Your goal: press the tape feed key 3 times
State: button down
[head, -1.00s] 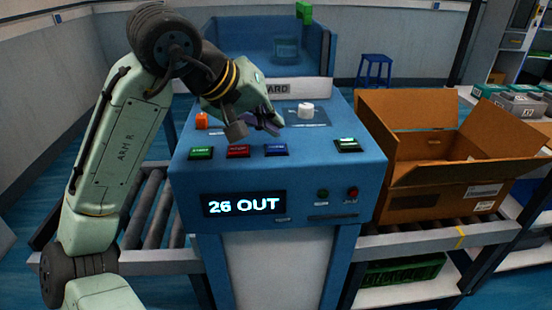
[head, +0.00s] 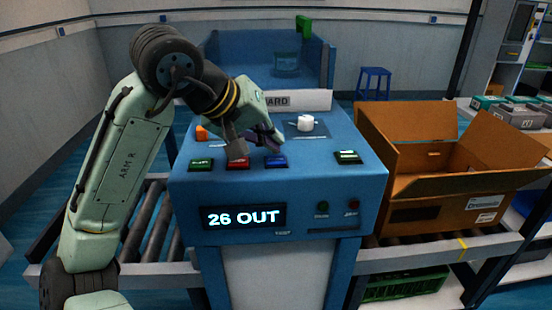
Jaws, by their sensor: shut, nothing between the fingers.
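My gripper (head: 274,147) is shut and empty, pointing down just behind and above the blue key. I cannot tell whether it touches the key. A grey part of my gripper partly covers the red key. The display (head: 244,217) reads "26 OUT".
A white knob (head: 305,123) stands behind the keys, and an orange part (head: 202,132) sits at the panel's left. Small green and red buttons are on the front. An open cardboard box (head: 440,205) stands on rollers close to the right.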

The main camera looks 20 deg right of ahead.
aim_at(272, 158)
jog(key=shift+f, duration=0.15)
dwell(0.4)
jog(key=shift+f, duration=0.3)
jog(key=shift+f, duration=0.35)
dwell(0.8)
jog(key=shift+r, duration=0.1)
jog(key=shift+r+p, duration=0.7)
notch_tip(272, 158, up, 5)
jog(key=p, duration=0.4)
jog(key=shift+p, duration=0.4)
dwell(1.5)
